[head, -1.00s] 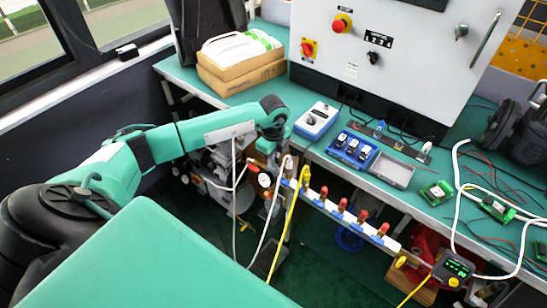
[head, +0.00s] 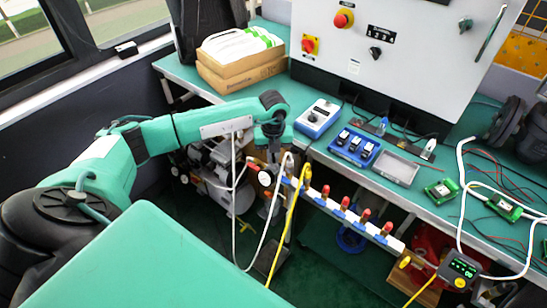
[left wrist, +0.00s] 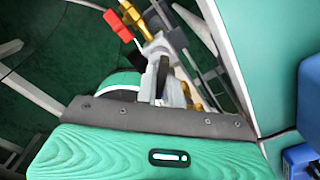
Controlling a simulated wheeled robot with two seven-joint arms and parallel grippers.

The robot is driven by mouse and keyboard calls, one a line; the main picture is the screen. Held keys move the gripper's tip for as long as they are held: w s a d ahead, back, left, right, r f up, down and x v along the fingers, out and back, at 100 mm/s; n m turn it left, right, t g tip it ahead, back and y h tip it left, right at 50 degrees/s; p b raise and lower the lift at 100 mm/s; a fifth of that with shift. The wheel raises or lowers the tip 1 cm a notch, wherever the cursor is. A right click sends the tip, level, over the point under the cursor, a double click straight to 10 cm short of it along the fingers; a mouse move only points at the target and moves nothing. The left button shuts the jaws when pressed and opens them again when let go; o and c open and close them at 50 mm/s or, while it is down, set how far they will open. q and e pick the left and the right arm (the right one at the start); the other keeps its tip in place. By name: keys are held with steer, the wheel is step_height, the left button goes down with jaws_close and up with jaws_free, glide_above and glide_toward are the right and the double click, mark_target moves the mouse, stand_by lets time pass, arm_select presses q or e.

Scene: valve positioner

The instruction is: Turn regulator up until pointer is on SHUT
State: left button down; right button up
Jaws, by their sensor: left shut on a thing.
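My left gripper (head: 274,148) points down at the front edge of the bench, beside the left end of the white manifold rail. In the left wrist view its jaws (left wrist: 162,84) are closed around a small part, which I take to be the regulator knob; the jaws and wrist hide most of it. A small white round gauge with red on it (head: 265,178) sits just below the gripper. The pointer and its SHUT mark cannot be made out. My right gripper is not in view.
The white rail (head: 325,203) carries several red-topped valves. White and yellow hoses hang beside the gripper. A blue box with a knob (head: 317,118), a blue tray (head: 354,147) and a grey tray (head: 396,169) stand on the bench. A handheld display (head: 460,270) is at lower right.

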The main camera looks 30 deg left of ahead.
mark_target(273, 155)
arm_select(q)
steer(key=shift+m+b, duration=0.4)
steer(key=shift+m, duration=1)
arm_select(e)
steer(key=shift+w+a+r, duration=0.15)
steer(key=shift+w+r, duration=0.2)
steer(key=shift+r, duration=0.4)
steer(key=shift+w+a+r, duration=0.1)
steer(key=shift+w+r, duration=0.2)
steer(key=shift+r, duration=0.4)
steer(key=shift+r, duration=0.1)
arm_select(q)
steer(key=shift+r, duration=0.1)
steer(key=c, duration=1.5)
jaws_free()
step_height(273, 155, up, 14)
steer(key=shift+f, duration=0.15)
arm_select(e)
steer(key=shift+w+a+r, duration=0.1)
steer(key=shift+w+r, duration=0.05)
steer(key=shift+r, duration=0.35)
